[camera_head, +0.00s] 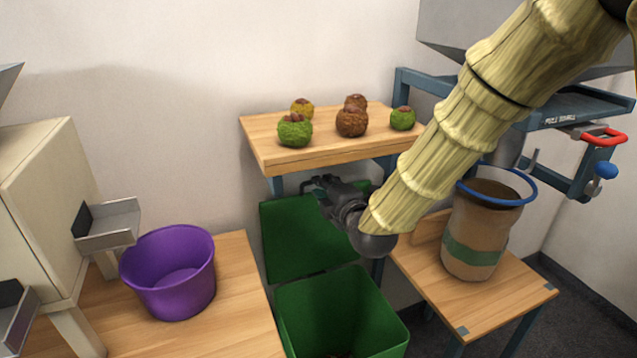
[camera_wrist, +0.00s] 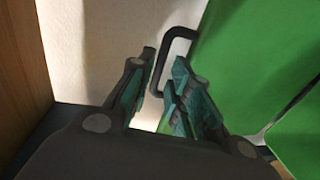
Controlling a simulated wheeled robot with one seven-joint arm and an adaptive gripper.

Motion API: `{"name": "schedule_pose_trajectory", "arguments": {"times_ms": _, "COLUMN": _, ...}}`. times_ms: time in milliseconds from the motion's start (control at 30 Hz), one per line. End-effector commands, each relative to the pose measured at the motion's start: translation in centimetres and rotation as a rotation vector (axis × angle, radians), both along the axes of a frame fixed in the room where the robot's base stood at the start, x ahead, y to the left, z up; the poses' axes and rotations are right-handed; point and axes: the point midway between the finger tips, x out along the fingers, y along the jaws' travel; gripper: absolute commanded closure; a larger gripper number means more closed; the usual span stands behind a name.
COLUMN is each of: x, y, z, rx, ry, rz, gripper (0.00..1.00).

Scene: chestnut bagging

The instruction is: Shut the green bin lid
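The green bin (camera_head: 342,312) stands on the floor between two wooden tables. Its green lid (camera_head: 290,248) is open, standing upright behind the bin. The lid also fills the right of the wrist view (camera_wrist: 250,60). A dark handle (camera_wrist: 178,33) sticks out from the lid's edge. My gripper (camera_head: 318,187) is at the top edge of the lid, below the wooden shelf. In the wrist view my gripper (camera_wrist: 163,72) is open, its fingers apart, with the handle at the gap between the fingertips. Whether a finger touches it I cannot tell.
The wooden shelf (camera_head: 287,157) with several chestnut burrs sits close above my gripper. A purple bucket (camera_head: 172,285) stands on the left table (camera_head: 236,325). A brown sack with a blue ring (camera_head: 474,232) stands on the right table (camera_head: 500,308). The space above the bin's opening is clear.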

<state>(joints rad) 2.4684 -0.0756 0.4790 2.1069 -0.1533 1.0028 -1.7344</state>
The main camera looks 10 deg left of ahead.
Motion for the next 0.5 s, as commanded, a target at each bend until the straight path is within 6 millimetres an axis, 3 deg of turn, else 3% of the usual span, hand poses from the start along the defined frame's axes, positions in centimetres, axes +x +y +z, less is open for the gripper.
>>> {"name": "schedule_pose_trajectory", "arguments": {"times_ms": 200, "x": 2.4, "y": 1.6, "z": -0.5, "rx": 0.002, "ry": 0.001, "rz": -0.001, "gripper": 0.81}}
{"name": "schedule_pose_trajectory", "arguments": {"times_ms": 500, "x": 3.6, "y": 2.4, "z": -0.7, "rx": 0.001, "ry": 0.002, "rz": -0.001, "gripper": 0.81}}
